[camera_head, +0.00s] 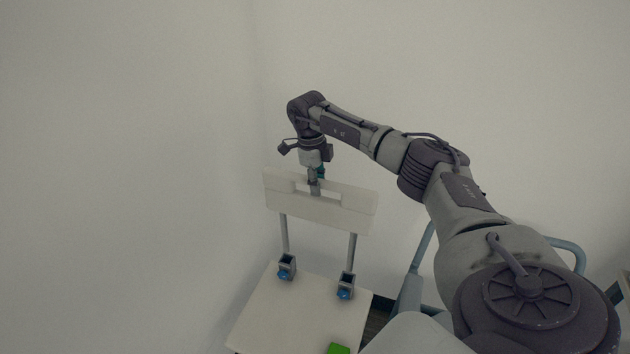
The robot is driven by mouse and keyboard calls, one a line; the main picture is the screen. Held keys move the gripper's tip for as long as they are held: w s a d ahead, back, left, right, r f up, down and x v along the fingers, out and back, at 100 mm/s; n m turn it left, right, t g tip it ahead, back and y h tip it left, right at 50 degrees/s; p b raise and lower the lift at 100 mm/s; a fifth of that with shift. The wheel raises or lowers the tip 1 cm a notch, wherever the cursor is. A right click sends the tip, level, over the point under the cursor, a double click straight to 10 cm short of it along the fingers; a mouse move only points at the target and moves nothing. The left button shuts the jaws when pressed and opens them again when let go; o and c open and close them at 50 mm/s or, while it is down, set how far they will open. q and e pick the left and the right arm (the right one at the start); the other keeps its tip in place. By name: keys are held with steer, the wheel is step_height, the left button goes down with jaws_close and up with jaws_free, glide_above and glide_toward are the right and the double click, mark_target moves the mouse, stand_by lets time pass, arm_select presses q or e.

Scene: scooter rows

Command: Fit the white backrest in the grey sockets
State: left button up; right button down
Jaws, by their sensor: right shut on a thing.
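The white backrest (345,209) is a flat panel with a slot near its top edge and two grey posts below it. My right gripper (315,188) is shut on the backrest at the slot and holds it upright, slightly tilted in the picture. The left grey socket (287,263) and the right grey socket (346,283) stand at the back of the white seat (296,318), each with a blue knob on its front. The post ends are close to the socket tops; I cannot tell whether they are inside or behind them. My left gripper is not in view.
A green object (339,348) lies on the seat's front part at the bottom edge. A light blue tubular frame (421,248) stands right of the seat, partly hidden by my arm. Plain walls rise behind and to the left.

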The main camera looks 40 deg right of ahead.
mark_target(316, 221)
steer(key=shift+w+f+b, duration=0.25)
steer(key=shift+f+b, duration=0.3)
steer(key=shift+f, duration=0.5)
steer(key=shift+f+b, duration=0.7)
steer(key=shift+f, duration=0.65)
steer(key=shift+f+b, duration=1.25)
steer(key=shift+f, duration=0.5)
steer(key=shift+f+b, duration=1.35)
steer(key=shift+f, duration=0.75)
arm_select(q)
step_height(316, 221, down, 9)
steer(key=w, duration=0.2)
steer(key=shift+b, duration=0.4)
arm_select(e)
steer(key=shift+f, duration=0.75)
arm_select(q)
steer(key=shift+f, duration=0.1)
arm_select(e)
steer(key=shift+f, duration=0.2)
